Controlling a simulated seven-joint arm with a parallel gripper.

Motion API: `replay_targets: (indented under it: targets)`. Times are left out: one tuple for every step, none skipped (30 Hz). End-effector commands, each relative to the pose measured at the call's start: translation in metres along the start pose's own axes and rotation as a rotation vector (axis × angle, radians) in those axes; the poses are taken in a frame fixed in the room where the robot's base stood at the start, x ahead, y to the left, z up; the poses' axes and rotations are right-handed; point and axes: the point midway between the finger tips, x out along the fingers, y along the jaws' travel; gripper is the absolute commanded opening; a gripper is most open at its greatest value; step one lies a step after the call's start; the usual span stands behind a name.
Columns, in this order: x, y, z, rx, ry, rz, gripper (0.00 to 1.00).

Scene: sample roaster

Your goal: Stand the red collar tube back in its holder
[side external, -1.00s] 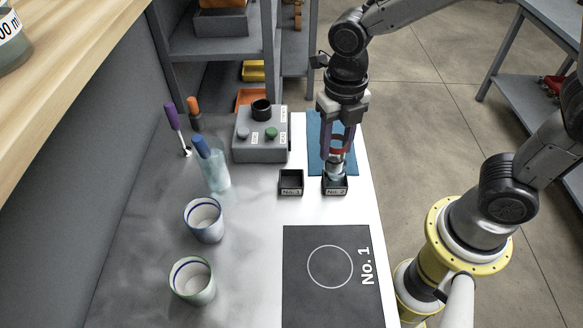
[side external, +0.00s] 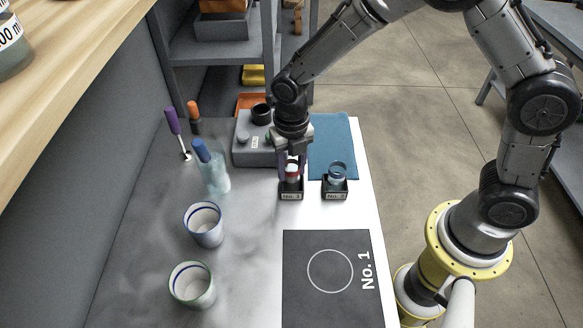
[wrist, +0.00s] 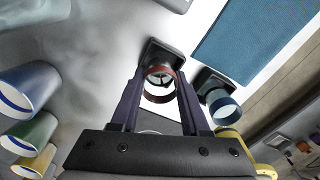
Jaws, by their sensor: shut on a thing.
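The red collar tube (side external: 292,172) is clear with a red band near its top. My gripper (side external: 291,165) is shut on it, and it stands upright at the black holder marked No. 1 (side external: 291,195). In the wrist view the red collar (wrist: 160,96) shows between my fingertips (wrist: 160,88), with the holder (wrist: 152,52) beyond it. I cannot tell whether the tube's foot touches the holder's floor. A second clear tube with a blue collar (side external: 337,170) stands in the holder marked No. 2 (side external: 336,195), just to the right.
A grey control box (side external: 250,150) stands behind the holders. A blue mat (side external: 335,135) lies at the back right. A bottle (side external: 214,170) and two cups (side external: 204,222) stand on the left. A dark No. 1 pad (side external: 310,295) lies in front, clear on top.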

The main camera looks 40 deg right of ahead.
Motion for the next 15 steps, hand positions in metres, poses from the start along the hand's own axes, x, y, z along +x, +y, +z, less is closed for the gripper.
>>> replay_targets:
  targets:
    - [0.0042,-0.0002,-0.0002,0.0,0.001,0.0,0.0]
    - [0.005,-0.0001,-0.0001,0.0,0.0,0.0,0.0]
    - [0.0051,0.0,0.0,0.0,-0.001,0.001,0.0]
    - [0.0048,0.0001,0.0,0.0,-0.001,0.001,0.0]
    - [0.0047,0.0,0.0,0.0,-0.001,0.001,0.0]
    - [0.0046,0.0,0.0,0.0,-0.001,0.001,0.0]
    - [0.0046,0.0,0.0,0.0,-0.001,0.001,0.0]
    - [0.0046,0.0,0.0,0.0,-0.001,0.001,0.0]
    - [0.0049,0.0,0.0,0.0,-0.001,0.001,0.0]
    - [0.0055,-0.0001,-0.0001,0.0,-0.001,0.0,0.0]
    - [0.0063,-0.0001,-0.0001,0.0,0.0,0.0,0.0]
    - [0.0074,-0.0001,-0.0001,0.0,0.0,0.0,0.0]
    - [0.0082,0.0,0.0,0.0,-0.001,0.0,0.0]
    - [0.0078,0.0,0.0,0.0,-0.001,0.001,0.51]
    - [0.0077,0.0,0.0,0.0,-0.001,0.001,0.58]
